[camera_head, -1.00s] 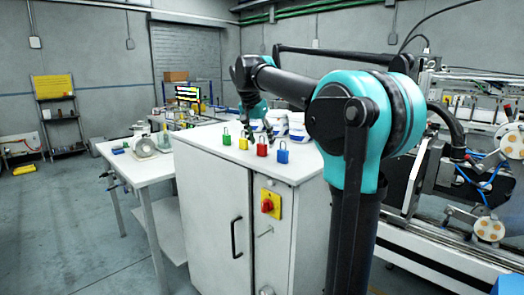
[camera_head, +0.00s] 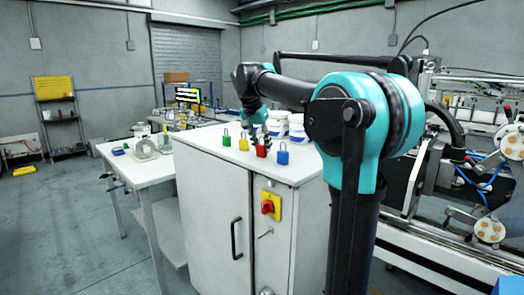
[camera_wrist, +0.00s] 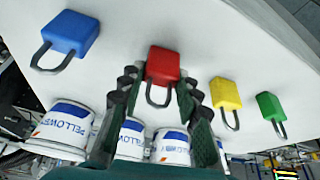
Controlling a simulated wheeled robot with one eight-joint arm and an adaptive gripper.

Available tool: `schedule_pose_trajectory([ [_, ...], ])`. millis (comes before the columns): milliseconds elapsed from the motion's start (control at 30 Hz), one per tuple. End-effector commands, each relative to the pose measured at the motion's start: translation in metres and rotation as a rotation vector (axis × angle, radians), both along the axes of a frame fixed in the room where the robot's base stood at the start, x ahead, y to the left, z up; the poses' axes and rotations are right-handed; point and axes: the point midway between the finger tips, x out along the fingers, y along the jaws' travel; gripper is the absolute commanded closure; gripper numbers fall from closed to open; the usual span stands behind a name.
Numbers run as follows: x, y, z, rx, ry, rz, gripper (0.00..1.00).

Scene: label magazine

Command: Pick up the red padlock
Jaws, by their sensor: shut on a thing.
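The red padlock (camera_wrist: 163,66) stands on the white cabinet top (camera_head: 205,143), between the blue and yellow padlocks. It also shows in the head view (camera_head: 261,151). My gripper (camera_wrist: 160,85) is around it, with one finger on each side, shut on its body. In the head view my gripper (camera_head: 260,138) hangs over the padlock from behind and hides its upper part. The padlock appears to rest on the cabinet top; a gap beneath it cannot be made out.
A blue padlock (camera_wrist: 70,34) stands on one side; yellow (camera_wrist: 226,93) and green (camera_wrist: 270,106) padlocks stand on the other. White labelled tubs (camera_wrist: 171,147) are close behind my gripper. A red switch (camera_head: 267,206) is on the cabinet front.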

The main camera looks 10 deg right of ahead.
Motion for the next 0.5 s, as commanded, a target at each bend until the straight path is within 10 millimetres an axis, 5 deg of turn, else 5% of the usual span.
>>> schedule_pose_trajectory([
  [267,0.0,0.0,0.007,0.0,0.0,0.0,1.0],
  [500,0.0,0.0,0.044,0.0,0.0,0.0,1.0],
])
